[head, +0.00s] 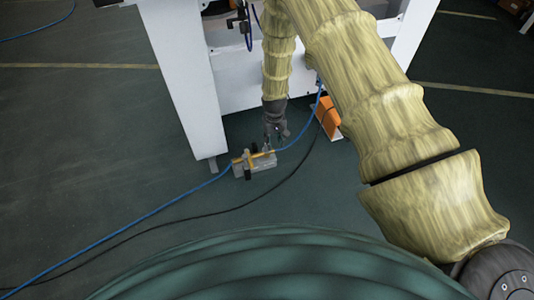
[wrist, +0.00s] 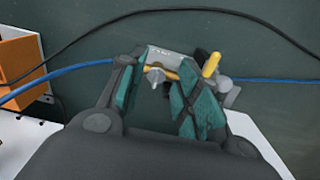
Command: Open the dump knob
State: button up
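A small valve assembly sits on a grey block (head: 258,168) on the floor, with a brass pipe (head: 262,155) along its top. In the wrist view, a small silver winged knob (wrist: 155,77) is on the brass piece, and a yellow handle (wrist: 211,64) stands to its right by a black part. Which of these is the dump knob is not marked. My gripper (head: 271,146) points down just above the assembly. In the wrist view my gripper (wrist: 157,66) is open, its green-padded fingers either side of the silver knob, with visible gaps. Contact cannot be told.
A blue hose (head: 150,213) runs to the assembly from both sides. A black cable (head: 215,212) curves along the floor nearby. An orange block (head: 327,116) stands to the right, close to my gripper. A white machine frame (head: 185,75) rises behind.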

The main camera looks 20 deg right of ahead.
jog(key=w+a+f+b, duration=0.1)
jog(key=w+b, duration=0.3)
jog(key=w, duration=0.3)
notch_tip(320, 180, down, 11)
jog(key=b, duration=0.3)
jog(key=shift+s+r, duration=0.1)
jog(key=shift+r, duration=0.05)
jog(key=shift+c, duration=0.2)
grip_shut()
